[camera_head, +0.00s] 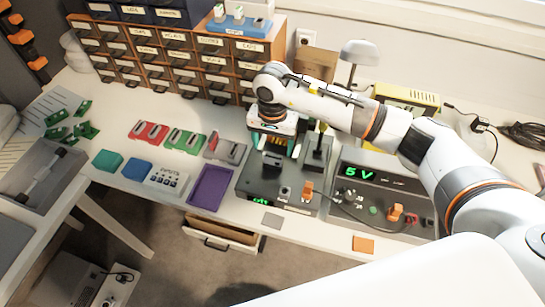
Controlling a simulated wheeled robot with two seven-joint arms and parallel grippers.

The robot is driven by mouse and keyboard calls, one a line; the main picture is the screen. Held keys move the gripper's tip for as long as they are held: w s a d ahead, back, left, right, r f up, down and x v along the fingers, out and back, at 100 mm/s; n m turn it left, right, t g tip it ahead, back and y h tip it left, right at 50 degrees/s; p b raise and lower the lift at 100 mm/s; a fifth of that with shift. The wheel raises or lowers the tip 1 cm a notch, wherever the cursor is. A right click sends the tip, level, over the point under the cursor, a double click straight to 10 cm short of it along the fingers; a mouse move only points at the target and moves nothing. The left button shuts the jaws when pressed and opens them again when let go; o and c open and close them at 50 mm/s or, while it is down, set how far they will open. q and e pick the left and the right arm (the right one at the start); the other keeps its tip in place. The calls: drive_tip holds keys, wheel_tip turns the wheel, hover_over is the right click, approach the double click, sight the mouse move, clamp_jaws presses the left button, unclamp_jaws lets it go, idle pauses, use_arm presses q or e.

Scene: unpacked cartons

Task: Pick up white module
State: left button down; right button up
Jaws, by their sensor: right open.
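A white box with dark lettering and small knobs (168,180) lies on the bench, left of the purple tray. Small white upright pieces (239,15) also stand on a blue holder (240,27) on top of the drawer cabinet. I cannot tell which of these is the white module. My right gripper (273,150) points down over the black test unit (250,185), above a black block (272,162) on it. It is open, and I see nothing held; the space between its fingers is partly hidden. My left gripper is out of view.
The purple tray (210,188) lies left of the test unit. Red (148,132), green (184,141) and grey (225,150) holders lie behind it. A power supply reading 5 V (385,185) stands right. The drawer cabinet (165,55) bounds the back.

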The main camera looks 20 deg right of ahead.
sight(272, 154)
drive_tip(key=f, duration=0.2)
drive_tip(key=s+f+p, duration=0.1)
drive_tip(key=shift+a+f, duration=0.15)
drive_tip(key=shift+f, duration=0.2)
drive_tip(key=shift+w+f, duration=0.15)
drive_tip(key=shift+f, duration=0.25)
drive_tip(key=shift+c, duration=0.2)
drive_tip(key=c, duration=1.3)
drive_tip(key=shift+o, duration=0.2)
drive_tip(key=shift+r, duration=0.1)
drive_tip(key=shift+w+r, duration=0.1)
drive_tip(key=shift+r, duration=0.2)
wheel_tip(272, 154, up, 9)
drive_tip(key=shift+r+b, duration=0.15)
drive_tip(key=shift+b, duration=0.8)
